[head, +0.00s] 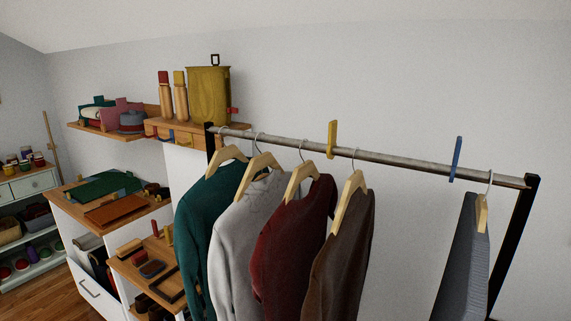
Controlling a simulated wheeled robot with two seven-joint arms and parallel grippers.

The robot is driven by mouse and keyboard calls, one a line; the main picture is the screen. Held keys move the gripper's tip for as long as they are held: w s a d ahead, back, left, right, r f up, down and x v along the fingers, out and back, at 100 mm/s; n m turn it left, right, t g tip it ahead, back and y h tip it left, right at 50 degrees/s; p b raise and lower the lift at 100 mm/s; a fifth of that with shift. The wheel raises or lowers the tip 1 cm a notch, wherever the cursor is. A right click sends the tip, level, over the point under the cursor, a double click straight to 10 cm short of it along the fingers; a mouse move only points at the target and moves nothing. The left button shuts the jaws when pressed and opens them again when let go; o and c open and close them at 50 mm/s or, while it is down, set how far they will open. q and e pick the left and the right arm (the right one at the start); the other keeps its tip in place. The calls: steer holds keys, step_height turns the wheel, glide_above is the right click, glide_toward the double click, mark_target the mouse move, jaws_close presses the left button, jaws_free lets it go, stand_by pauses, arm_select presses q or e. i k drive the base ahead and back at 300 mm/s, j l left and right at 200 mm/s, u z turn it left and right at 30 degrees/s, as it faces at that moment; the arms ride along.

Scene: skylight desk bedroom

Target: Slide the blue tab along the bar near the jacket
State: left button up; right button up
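The blue tab (456,158) stands upright on the metal bar (400,162) of a clothes rack, toward the right end. The jacket, a dark grey garment (462,262), hangs from a wooden hanger just right of the blue tab, close to the right post. A yellow tab (332,139) stands on the same bar further left, between the hooks of the maroon and brown garments. Neither of my grippers shows in the head view.
Teal, light grey, maroon (292,235) and brown (343,245) garments hang on the left half of the bar. The bar is clear between the brown garment's hook and the blue tab. Black posts (516,235) hold the bar. Shelves (190,132) with objects stand left.

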mark_target(459, 138)
steer(key=k+j+z, duration=0.55)
steer(key=k+j, duration=0.25)
